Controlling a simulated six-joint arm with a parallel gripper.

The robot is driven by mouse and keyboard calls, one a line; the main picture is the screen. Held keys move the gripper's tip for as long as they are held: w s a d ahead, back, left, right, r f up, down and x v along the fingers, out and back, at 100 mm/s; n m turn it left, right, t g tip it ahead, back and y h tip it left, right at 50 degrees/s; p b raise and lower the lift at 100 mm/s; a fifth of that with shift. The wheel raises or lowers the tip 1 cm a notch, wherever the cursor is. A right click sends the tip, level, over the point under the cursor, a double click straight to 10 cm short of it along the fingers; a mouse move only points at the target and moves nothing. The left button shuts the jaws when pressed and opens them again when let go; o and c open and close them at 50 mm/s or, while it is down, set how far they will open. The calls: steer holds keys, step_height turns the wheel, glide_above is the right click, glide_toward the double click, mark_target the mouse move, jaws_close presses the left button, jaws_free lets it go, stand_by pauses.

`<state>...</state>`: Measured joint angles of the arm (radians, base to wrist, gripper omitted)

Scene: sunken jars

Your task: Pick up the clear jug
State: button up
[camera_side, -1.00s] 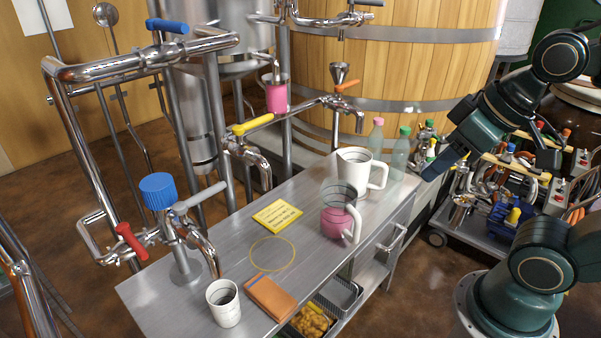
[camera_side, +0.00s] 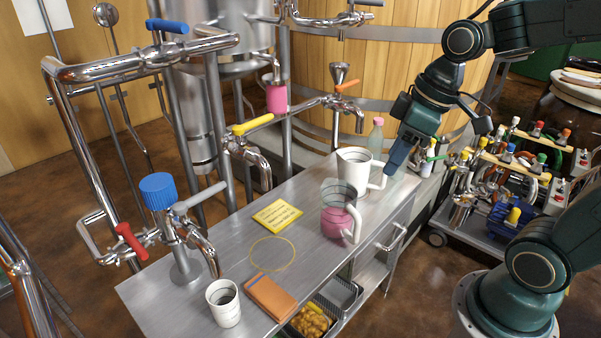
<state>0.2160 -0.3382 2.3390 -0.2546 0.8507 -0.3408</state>
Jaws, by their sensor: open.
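The clear jug (camera_side: 337,213) stands upright on the steel table, with pink liquid in its lower part and a pale handle on its right side. My gripper (camera_side: 396,160) is in the air at the table's far right end, beyond and to the right of the clear jug and apart from it. It points downward near the handle of the white jug. Its jaws are open and nothing shows between them; the fingers are partly seen edge-on.
A white jug (camera_side: 352,172) stands just behind the clear jug, and a pink-capped bottle (camera_side: 376,136) behind that. A yellow pad (camera_side: 277,214), a brown notebook (camera_side: 270,297) and a white cup (camera_side: 223,303) lie or stand nearer. Steel taps (camera_side: 250,155) overhang the table's left side.

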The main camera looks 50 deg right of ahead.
steer(key=w+d+f+n+g+y, duration=0.1)
steer(key=w+d+f+n+y, duration=0.15)
steer(key=w+d+f, duration=0.35)
steer(key=n+g+y, duration=0.1)
steer(key=n+y, duration=0.1)
steer(key=n, duration=0.1)
glide_above(355, 242)
steer(key=a, duration=0.1)
step_height(355, 242, down, 6)
steer(key=f, duration=0.1)
steer(key=s+d+f+n+t+y, duration=0.1)
steer(key=d+f+n+t+y, duration=0.1)
steer(key=f, duration=0.6)
steer(key=s+d+f+n+t+y, duration=0.1)
steer(key=d+f+n+t+y, duration=0.1)
steer(key=d+f+y, duration=0.3)
step_height(355, 242, down, 4)
steer(key=shift+s+d+f, duration=0.15)
steer(key=shift+d+f, duration=0.05)
steer(key=shift+d, duration=0.45)
steer(key=shift+a, duration=0.1)
steer(key=shift+x, duration=3.7)
